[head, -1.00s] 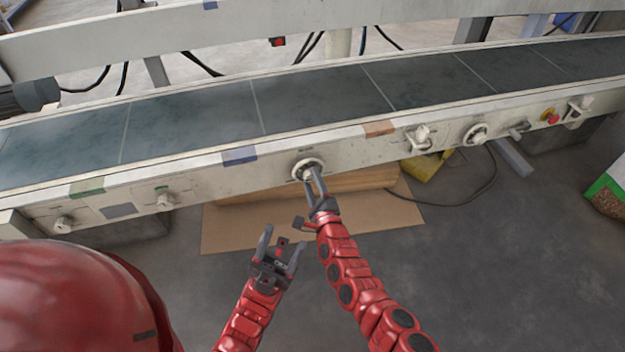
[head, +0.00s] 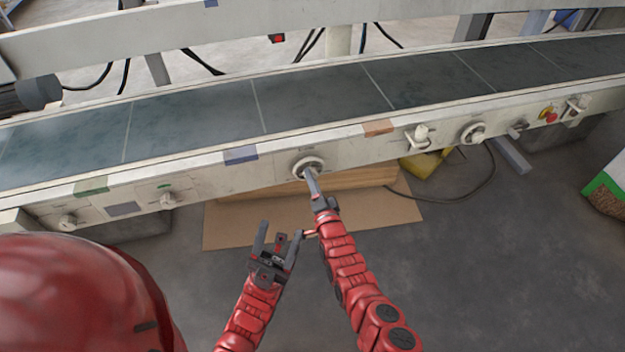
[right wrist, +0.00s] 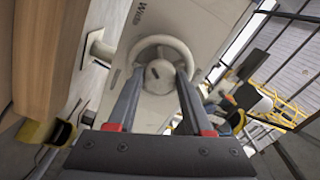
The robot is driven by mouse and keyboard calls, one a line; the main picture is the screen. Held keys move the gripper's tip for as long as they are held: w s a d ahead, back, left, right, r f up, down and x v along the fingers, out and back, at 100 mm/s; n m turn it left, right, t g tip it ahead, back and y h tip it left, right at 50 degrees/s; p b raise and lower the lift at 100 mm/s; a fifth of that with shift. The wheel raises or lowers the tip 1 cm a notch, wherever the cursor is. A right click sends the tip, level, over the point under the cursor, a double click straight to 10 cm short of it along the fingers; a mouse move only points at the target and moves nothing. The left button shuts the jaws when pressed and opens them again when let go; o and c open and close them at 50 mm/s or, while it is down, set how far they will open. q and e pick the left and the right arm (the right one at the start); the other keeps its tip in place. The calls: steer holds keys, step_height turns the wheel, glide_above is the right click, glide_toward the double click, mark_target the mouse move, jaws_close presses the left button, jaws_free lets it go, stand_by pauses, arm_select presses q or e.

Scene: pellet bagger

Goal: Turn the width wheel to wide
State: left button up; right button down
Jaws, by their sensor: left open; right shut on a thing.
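The width wheel (head: 308,167) is a pale round knob with a ring around it on the conveyor's front panel. In the right wrist view the wheel (right wrist: 160,76) sits between two grey fingers, with "Width" lettering on the panel near the top. My right gripper (head: 311,178) is shut on the wheel's hub; its fingers also show in the right wrist view (right wrist: 160,90). My left gripper (head: 277,238) is open and empty, below and left of the wheel, clear of the panel. The wheel's pointer setting is too small to read.
Other knobs line the panel: two at the left (head: 168,200), (head: 68,222), and a clamp (head: 421,137) and dial (head: 473,133) at the right. A red button (head: 551,117) is farther right. Cardboard (head: 230,228) lies on the floor under the conveyor (head: 200,119).

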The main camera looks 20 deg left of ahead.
steer(key=shift+n, duration=0.6)
steer(key=shift+d, duration=0.1)
steer(key=shift+c, duration=1.5)
jaws_free()
